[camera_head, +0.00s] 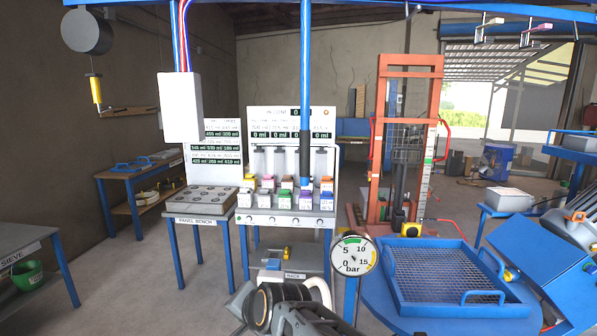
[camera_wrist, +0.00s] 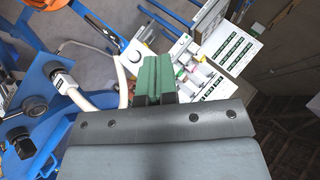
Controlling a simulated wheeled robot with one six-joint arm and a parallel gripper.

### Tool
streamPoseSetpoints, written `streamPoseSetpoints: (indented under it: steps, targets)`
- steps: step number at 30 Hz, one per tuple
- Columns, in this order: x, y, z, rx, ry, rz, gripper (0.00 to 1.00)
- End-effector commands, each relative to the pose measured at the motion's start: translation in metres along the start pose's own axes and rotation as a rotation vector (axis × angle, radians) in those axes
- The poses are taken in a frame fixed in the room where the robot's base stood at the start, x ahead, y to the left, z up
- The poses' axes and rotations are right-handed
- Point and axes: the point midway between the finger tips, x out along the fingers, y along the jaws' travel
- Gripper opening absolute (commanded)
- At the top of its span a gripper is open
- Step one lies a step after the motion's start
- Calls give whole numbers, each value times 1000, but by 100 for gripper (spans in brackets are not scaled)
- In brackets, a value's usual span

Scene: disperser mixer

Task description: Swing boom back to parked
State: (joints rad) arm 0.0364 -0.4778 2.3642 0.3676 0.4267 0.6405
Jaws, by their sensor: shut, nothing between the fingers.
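A blue beam (camera_head: 400,5), which may be the boom, runs across the top of the head view. A blue vertical pole (camera_head: 306,90) with a dark lower end (camera_head: 305,160) hangs in front of the panel; I cannot tell whether it belongs to the boom. No parked mark is readable. My gripper (camera_wrist: 153,80) shows in the wrist view with its green fingers together and nothing between them. In that view a white curved tube (camera_wrist: 95,98) and blue metalwork (camera_wrist: 60,105) lie left of the fingers; contact is not visible. My arm shows at the bottom of the head view.
A panel bench (camera_head: 195,208) and a dispensing stand (camera_head: 290,217) with small coloured containers stand ahead. A pressure gauge (camera_head: 353,255) and a blue mesh tray (camera_head: 440,275) are at the right front. An orange lift frame (camera_head: 378,130) stands behind. Open floor lies at left.

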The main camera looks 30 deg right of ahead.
Motion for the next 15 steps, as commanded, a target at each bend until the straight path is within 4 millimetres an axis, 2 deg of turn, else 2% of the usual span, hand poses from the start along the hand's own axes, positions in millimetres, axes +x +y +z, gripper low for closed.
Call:
streamPoseSetpoints:
  steps: [1,3,6,10,12,15]
  targets:
    - [-5,-28,-26,216,69,-89,0]
    - [-11,-58,-62,546,160,-235,0]
    - [-25,-86,-115,993,261,-452,0]
    - [-47,-99,-172,1473,347,-730,0]
    - [-58,-99,-195,1674,376,-868,0]
    - [-71,-95,-218,1884,403,-1032,0]
